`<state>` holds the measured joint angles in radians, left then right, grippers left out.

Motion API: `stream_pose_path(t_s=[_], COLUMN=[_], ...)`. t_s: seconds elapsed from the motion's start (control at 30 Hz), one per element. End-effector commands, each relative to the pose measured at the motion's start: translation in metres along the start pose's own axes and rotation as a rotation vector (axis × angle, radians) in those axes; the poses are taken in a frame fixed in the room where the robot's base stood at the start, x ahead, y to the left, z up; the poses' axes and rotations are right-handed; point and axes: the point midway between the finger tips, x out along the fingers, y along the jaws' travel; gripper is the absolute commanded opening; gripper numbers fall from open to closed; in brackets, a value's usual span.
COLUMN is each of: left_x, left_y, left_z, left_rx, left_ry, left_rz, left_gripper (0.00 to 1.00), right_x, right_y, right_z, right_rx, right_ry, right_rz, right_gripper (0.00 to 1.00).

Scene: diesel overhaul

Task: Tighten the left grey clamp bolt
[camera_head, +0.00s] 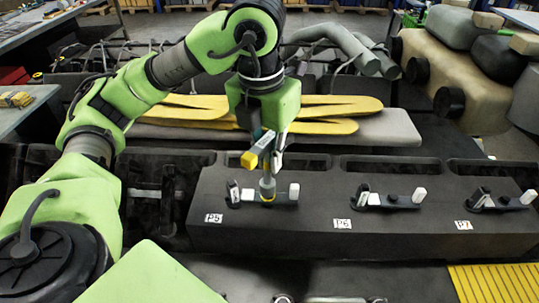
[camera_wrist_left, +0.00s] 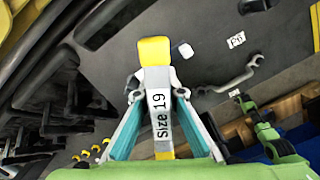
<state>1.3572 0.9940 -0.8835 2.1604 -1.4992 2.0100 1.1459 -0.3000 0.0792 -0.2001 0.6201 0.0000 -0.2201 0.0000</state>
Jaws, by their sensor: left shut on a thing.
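My left gripper (camera_head: 268,132) points down over the long dark block and is shut on a tool with a yellow end and a grey body. The tool (camera_head: 258,152) reads "Size 19" in the left wrist view (camera_wrist_left: 160,115), where teal-padded fingers hold its sides.
Similar clamps stand by the P6 label (camera_head: 342,223) and P7 label (camera_head: 463,225) on the same dark block (camera_head: 330,240). Yellow flat parts (camera_head: 335,108) lie on a grey pad behind. Tan and black tank-like parts (camera_head: 455,80) stand at the back right.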

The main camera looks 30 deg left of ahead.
Motion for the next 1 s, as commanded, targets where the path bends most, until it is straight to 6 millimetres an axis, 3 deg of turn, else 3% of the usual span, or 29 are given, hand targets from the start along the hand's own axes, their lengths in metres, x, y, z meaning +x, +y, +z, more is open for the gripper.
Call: stream_pose_path(t_s=[0.13, 0.33, 0.63, 1.0], left_x=[0.011, 0.011, 0.012, 0.010], left_y=[0.000, 0.000, 0.000, 0.001], left_z=[-0.001, -0.001, -0.003, -0.005], left_rx=[0.000, 0.065, 0.478, 0.998], left_ry=[-0.001, -0.001, -0.002, 0.000], left_rz=[0.000, -0.009, -0.058, -0.120], left_gripper=[0.00, 0.00, 0.00, 0.00], right_x=[0.011, 0.014, 0.029, 0.034], right_y=[0.000, 0.000, 0.000, 0.000], right_z=[0.001, 0.001, 0.003, 0.003], right_rx=[0.000, 0.000, 0.000, 0.000], right_ry=[0.000, 0.000, 0.000, 0.000], right_rz=[0.000, 0.000, 0.000, 0.000], right_gripper=[0.29, 0.29, 0.29, 0.29])
